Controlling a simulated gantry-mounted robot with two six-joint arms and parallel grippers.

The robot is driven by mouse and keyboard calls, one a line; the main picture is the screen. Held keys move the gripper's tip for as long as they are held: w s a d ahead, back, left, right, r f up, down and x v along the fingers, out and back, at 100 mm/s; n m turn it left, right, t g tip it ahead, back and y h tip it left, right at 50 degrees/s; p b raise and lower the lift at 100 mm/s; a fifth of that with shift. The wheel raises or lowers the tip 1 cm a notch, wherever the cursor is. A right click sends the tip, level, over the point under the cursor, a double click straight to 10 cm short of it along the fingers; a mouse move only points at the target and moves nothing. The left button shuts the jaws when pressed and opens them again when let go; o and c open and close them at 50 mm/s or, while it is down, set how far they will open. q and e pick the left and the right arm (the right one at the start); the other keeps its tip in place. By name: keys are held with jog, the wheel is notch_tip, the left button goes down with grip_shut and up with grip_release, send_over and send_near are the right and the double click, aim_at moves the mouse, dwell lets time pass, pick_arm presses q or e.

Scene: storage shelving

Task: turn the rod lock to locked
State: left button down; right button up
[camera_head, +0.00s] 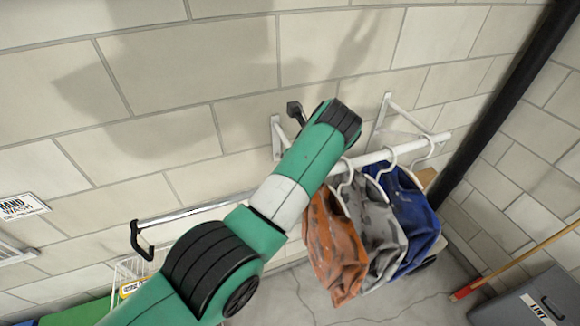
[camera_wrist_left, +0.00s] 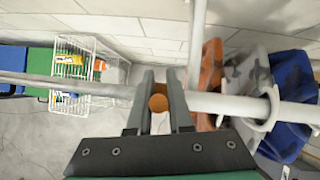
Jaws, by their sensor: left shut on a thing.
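A horizontal rod crosses the scene, with a thin chrome section (camera_head: 195,210) at left and a thicker white section (camera_head: 400,150) at right. In the head view my left arm reaches over it, and its forearm and wrist hide the gripper and the rod lock. In the left wrist view my left gripper (camera_wrist_left: 159,100) is at the rod, where the chrome and white sections come together. An orange round piece (camera_wrist_left: 158,103), apparently the rod lock, shows between its two fingers, which are shut on it. The lock's turned position cannot be told.
Orange (camera_head: 335,245), grey (camera_head: 378,225) and blue (camera_head: 412,220) garments hang on the white section, right of my wrist. White brackets (camera_head: 385,110) hold the rod near the block wall. A wire basket (camera_wrist_left: 85,70) stands at left. A black pipe (camera_head: 495,105) runs at right.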

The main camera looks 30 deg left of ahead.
pick_arm(q)
jog(key=c, duration=0.8)
grip_release()
jog(key=shift+c, duration=0.2)
jog(key=v, duration=1.1)
jog(key=shift+r, duration=0.3)
